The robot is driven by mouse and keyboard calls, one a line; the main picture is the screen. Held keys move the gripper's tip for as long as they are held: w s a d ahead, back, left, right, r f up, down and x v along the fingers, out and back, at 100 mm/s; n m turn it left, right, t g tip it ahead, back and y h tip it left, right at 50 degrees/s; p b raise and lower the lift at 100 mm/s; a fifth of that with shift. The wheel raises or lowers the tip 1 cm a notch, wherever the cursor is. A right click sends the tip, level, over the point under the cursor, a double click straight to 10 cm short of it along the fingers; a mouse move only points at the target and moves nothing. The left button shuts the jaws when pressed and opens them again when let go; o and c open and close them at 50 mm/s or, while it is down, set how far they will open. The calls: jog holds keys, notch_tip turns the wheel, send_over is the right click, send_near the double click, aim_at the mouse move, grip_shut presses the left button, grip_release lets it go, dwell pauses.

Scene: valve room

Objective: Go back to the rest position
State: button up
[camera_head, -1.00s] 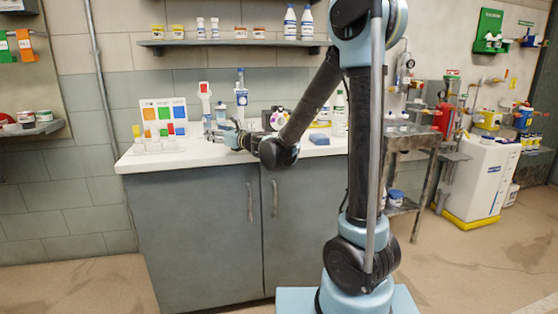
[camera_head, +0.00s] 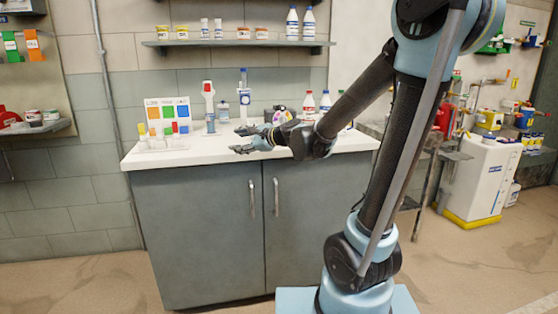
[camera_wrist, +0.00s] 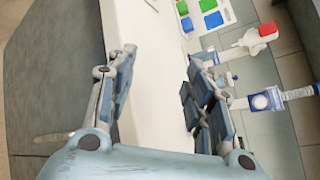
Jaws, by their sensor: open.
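My gripper (camera_head: 243,139) is open and empty, above the front part of the white counter top (camera_head: 195,156) in the head view, its fingers pointing left. In the wrist view the two fingers of my gripper (camera_wrist: 160,90) stand wide apart with the bare counter top (camera_wrist: 150,50) between them. My arm reaches in from the right and hides part of the counter's right side.
A colour chart (camera_head: 168,115) with small cups before it stands at the counter's left. A red-topped white device (camera_head: 209,106) and a blue-and-white bottle (camera_head: 244,88) stand behind my gripper. A shelf (camera_head: 235,43) hangs above. The floor before the cabinet is clear.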

jog(key=s+d+f+n+g+h, duration=0.2)
jog(key=s+d+f+n+h, duration=0.2)
jog(key=s+d, duration=0.5)
jog(key=s+d+f+n+g+h, duration=0.2)
jog(key=s+d+f+n+h, duration=0.2)
jog(key=s+d+f, duration=0.5)
jog(key=s+d+f+n+g+h, duration=0.2)
jog(key=s+d+f+n+h, duration=0.2)
jog(key=s+d, duration=0.5)
jog(key=d+f+n, duration=0.2)
jog(key=d+n, duration=0.1)
jog(key=d, duration=0.3)
jog(key=shift+s+d+f, duration=0.15)
jog(key=shift+d, duration=0.05)
jog(key=shift+w+f, duration=0.2)
jog(key=shift+w, duration=0.3)
